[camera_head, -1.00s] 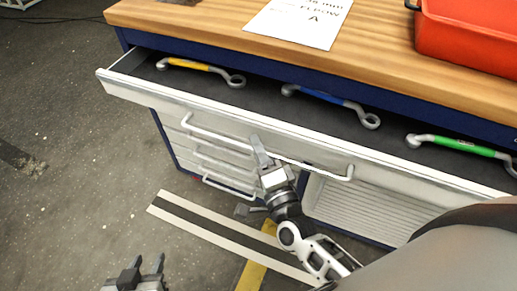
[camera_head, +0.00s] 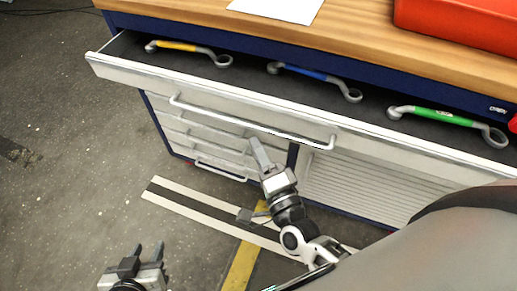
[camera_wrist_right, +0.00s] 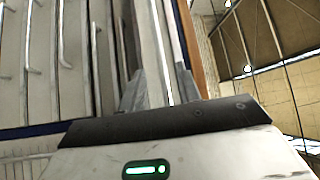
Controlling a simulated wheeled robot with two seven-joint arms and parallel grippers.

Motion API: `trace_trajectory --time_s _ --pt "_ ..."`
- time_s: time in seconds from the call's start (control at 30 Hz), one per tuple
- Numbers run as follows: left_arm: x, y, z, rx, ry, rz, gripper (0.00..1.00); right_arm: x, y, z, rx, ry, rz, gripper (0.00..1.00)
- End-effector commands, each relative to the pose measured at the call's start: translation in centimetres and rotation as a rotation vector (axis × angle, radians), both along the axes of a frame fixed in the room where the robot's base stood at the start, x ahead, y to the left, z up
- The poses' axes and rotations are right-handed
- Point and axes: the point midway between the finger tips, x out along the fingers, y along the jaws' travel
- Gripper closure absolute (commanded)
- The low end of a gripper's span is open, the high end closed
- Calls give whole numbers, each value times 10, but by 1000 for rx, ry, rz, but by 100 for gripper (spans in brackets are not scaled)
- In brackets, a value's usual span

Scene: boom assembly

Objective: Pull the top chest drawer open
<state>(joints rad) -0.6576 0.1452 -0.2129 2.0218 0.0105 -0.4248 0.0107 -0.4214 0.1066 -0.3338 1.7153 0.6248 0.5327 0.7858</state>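The top chest drawer (camera_head: 115,66) stands pulled out from under the benchtop, with its dark inside showing. A yellow wrench (camera_head: 180,47), a blue wrench (camera_head: 305,73) and a green wrench (camera_head: 440,116) lie in it. Its white bar handle (camera_head: 215,114) runs along the front. My right gripper (camera_head: 258,150) is just below the handle and looks clear of it. In the right wrist view its two fingers (camera_wrist_right: 158,90) are apart, with pale drawer edges beyond the gap. My left gripper (camera_head: 145,256) is low at the left, open and empty.
Lower drawers (camera_head: 205,140) are shut. The wooden benchtop (camera_head: 360,45) carries a white paper sheet (camera_head: 280,8) and a red bin (camera_head: 460,30). A striped floor marking (camera_head: 190,207) lies below. The floor at the left is clear.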

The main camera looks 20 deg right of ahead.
Motion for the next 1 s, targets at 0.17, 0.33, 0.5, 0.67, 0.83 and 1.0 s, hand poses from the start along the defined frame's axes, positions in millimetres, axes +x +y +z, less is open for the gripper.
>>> trace_trajectory --time_s 0.17,0.33,0.5,0.67,0.83,1.0 --pt "0 0 0 1 -1 -1 64 -5 8 -5 -105 38 42 67" --pt "0 0 1 0 -2 -1 64 -29 26 -32 -610 184 222 67" --pt "2 0 4 -3 -8 -1 64 -64 17 -67 -1154 333 418 67" --pt "2 -1 6 -4 -12 0 64 -85 0 -84 -1427 418 525 67" --pt "2 -1 6 -4 -10 -1 64 -89 -4 -86 -1476 432 546 67" --pt "1 -1 5 -3 -7 -1 64 -88 -4 -86 -1472 432 545 67"
